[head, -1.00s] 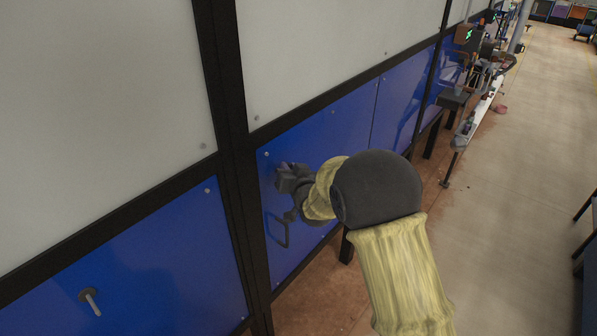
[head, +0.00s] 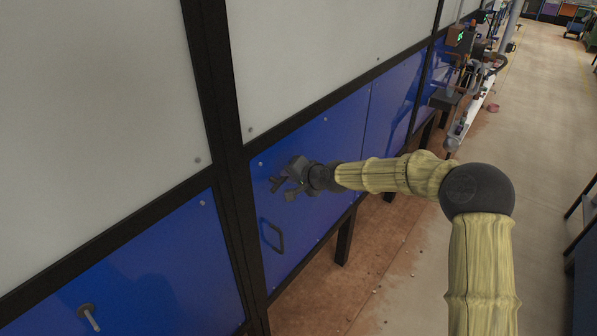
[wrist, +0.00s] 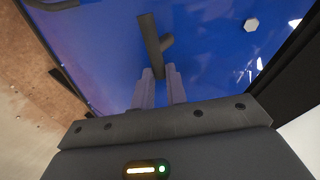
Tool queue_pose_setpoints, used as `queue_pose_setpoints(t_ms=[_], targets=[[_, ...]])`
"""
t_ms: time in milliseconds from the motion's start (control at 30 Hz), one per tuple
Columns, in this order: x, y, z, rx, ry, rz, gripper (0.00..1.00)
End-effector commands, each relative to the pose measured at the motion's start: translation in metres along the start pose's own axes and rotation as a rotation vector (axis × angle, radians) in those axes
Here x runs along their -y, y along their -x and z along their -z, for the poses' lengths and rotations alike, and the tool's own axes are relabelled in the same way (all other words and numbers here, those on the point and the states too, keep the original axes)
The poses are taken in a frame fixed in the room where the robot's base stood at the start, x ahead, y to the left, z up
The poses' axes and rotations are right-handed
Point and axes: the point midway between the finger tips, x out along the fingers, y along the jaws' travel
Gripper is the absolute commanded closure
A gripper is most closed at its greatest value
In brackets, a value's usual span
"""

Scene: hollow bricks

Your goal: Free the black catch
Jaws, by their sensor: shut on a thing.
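The black catch (wrist: 150,38) is a dark bar with a short side stub on the blue panel (wrist: 105,45) in the wrist view. The two pale fingers of my gripper (wrist: 160,72) are shut on the lower end of this bar, one on each side. In the head view my gripper (head: 291,182) is at the upper left of the blue panel (head: 325,150). The catch (head: 277,183) shows there as a small dark shape at the fingertips, partly hidden by them.
A black loop handle (head: 272,236) sits on the same panel below my gripper. A black frame post (head: 222,130) stands just left of the panel. Another catch (head: 89,316) is on the left blue panel. The floor (head: 410,250) to the right is mostly open.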

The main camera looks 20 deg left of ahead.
Motion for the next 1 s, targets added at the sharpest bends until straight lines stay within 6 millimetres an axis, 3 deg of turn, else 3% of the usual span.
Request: queue_pose_setpoints(t_ms=[400,967,1000], targets=[[0.0007,-0.0089,-0.0042,0.15,-0.206,0.007,1.0],[-0.0009,-0.0095,-0.0045,0.175,-0.242,0.004,1.0],[-0.0009,-0.0095,-0.0045,0.175,-0.242,0.004,0.82]])
